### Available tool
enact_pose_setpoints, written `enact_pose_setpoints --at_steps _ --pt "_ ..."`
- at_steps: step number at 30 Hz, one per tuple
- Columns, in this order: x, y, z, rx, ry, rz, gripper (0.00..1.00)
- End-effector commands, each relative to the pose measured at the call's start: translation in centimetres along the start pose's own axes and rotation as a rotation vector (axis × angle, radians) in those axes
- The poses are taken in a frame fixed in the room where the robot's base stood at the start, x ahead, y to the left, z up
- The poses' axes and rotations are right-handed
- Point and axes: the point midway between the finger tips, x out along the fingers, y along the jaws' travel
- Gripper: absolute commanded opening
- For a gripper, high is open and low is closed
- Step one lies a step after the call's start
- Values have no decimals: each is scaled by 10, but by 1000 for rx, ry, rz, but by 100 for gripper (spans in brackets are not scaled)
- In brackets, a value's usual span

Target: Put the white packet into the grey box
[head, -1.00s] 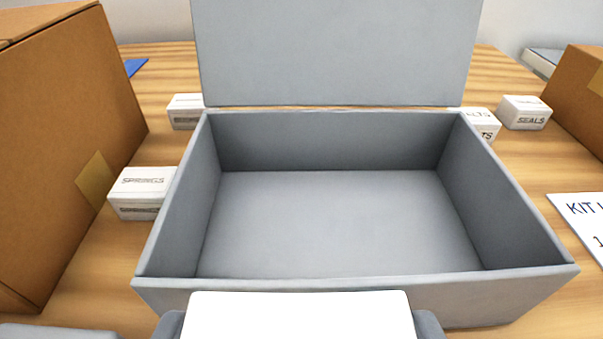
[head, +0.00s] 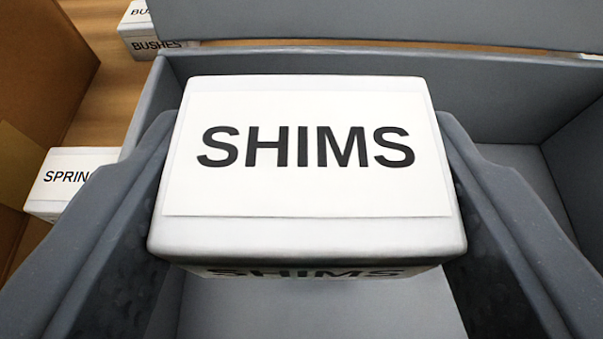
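A white packet (head: 310,190) labelled SHIMS is held between the two dark grey fingers of my gripper (head: 308,180), one finger against each side. My gripper is shut on the packet. The packet is over the left part of the open grey box (head: 380,60), whose lid (head: 400,20) stands up at the back. The box floor shows below and to the right of the packet. The packet and fingers hide much of the box's left side. I cannot tell how high the packet is above the floor.
A white packet labelled SPRINGS (head: 70,180) lies left of the box, partly hidden by the left finger. A white packet labelled BUSHES (head: 145,35) lies behind it. A brown carton (head: 40,80) stands at the far left. The visible box interior is empty.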

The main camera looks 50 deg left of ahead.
Motion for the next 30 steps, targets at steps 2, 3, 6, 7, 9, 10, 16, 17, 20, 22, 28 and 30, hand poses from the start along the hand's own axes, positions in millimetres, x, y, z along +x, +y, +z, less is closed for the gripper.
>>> enact_pose_setpoints --at_steps 2,3,6,7,9,10,16,17,20,22,28,30 --pt "6 0 14 4 1 0 29" --pt "8 0 19 3 1 0 29" --pt "9 0 23 1 0 0 29" --pt "9 0 23 0 0 1 29" --pt "9 0 22 0 0 1 29" --pt "9 0 22 0 0 1 29" --pt "10 0 25 0 -1 1 29" --pt "10 0 26 0 0 1 29" --pt "11 1 28 1 0 1 29" --pt "11 1 30 2 0 2 29" --pt "13 1 34 2 -1 2 29" --pt "13 1 34 1 0 2 57"
